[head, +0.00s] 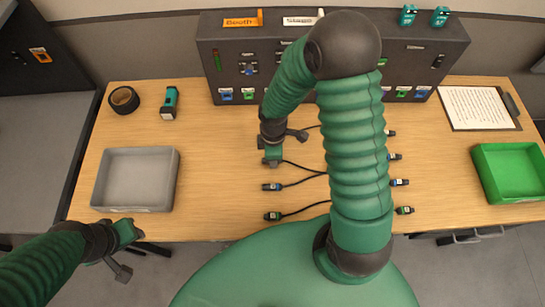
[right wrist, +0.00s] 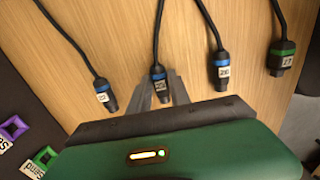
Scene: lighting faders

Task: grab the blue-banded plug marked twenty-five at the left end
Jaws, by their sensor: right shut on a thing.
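My right gripper (right wrist: 167,92) is shut on the middle blue-banded plug (right wrist: 159,80). Its small label appears to read 25. The plug's cable runs up out of the wrist view. In the head view my right gripper (head: 272,157) is low over the left end of the cables and hides this plug. A blue-banded plug marked 26 (right wrist: 221,72) lies beside it, also in the head view (head: 272,187). Another blue-banded plug (right wrist: 104,91) lies on the other side, its label unclear. My left gripper (head: 125,252) is off the table's front left corner; its jaw opening is unclear.
A green-banded plug marked 27 (right wrist: 281,58) lies farther along the row. A dark panel (head: 225,55) with sockets and faders stands at the back. A grey tray (head: 130,208) is at left, a green tray (head: 485,170) at right. Tape (head: 124,100) and a clipboard (head: 512,105) lie behind them.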

